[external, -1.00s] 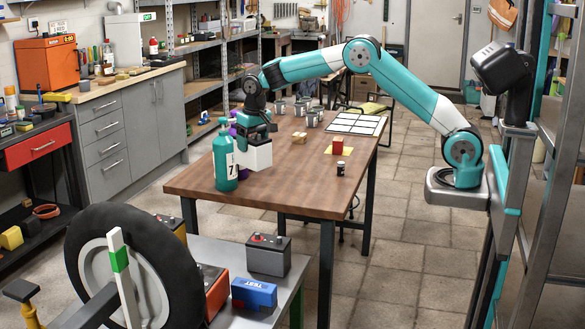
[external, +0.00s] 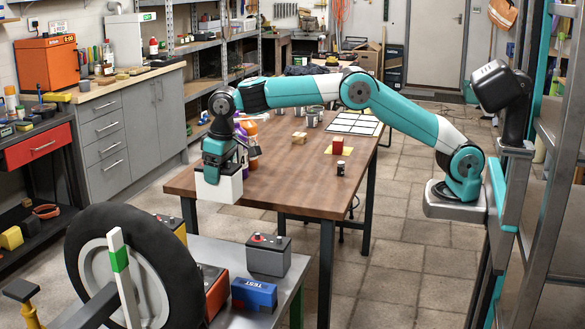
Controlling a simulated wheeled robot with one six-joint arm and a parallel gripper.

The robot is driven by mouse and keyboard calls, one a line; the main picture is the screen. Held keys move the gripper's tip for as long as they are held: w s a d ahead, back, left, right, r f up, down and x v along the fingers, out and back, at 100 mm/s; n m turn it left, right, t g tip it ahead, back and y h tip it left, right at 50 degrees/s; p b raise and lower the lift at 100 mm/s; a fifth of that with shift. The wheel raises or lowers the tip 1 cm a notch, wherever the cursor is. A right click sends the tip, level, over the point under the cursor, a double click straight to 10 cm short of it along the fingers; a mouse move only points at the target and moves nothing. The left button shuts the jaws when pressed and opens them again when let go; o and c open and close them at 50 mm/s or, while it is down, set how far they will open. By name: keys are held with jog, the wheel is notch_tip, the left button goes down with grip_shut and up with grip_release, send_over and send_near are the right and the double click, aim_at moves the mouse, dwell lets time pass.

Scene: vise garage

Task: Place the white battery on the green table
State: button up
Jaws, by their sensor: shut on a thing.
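My gripper (external: 219,163) points down and is shut on the white battery (external: 219,187). It holds the battery in the air, in front of the near left corner of the brown wooden table (external: 290,190). The table with the grey top (external: 210,252) and green trim stands at the bottom, nearer the camera. The battery is above and behind this table's far left part in the picture; its exact height is hard to tell.
On the grey-topped table are a dark grey battery (external: 268,255), a blue battery (external: 254,294) and a red one (external: 213,290). A large tyre (external: 180,250) blocks its left side. A free strip shows along its back. Purple and orange bottles (external: 247,140) stand on the brown table.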

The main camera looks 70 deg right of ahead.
aim_at(227, 195)
notch_tip(227, 195, down, 19)
jog(key=shift+r, duration=0.1)
dwell(0.5)
jog(key=shift+f, duration=0.2)
jog(key=o, duration=1.6)
jog(key=r, duration=0.4)
jog(key=s+r, duration=0.1)
jog(key=r, duration=0.3)
jog(key=s+r, duration=0.1)
jog(key=r, duration=0.3)
jog(key=shift+r, duration=0.15)
jog(key=s+d+r+n+y, duration=0.1)
jog(key=s+d+r+n, duration=0.1)
jog(key=s+r, duration=0.45)
jog(key=s+d+r+n+y, duration=0.1)
jog(key=s+d+r+n, duration=0.2)
jog(key=s, duration=0.7)
jog(key=s+d, duration=0.1)
jog(key=s, duration=0.7)
jog(key=s+d+n+g+y, duration=0.1)
jog(key=s, duration=0.6)
jog(key=s+d+n+y, duration=0.1)
jog(key=s, duration=0.7)
jog(key=shift+s+r+g, duration=0.2)
jog(key=shift+s+g, duration=0.15)
jog(key=shift+g, duration=0.05)
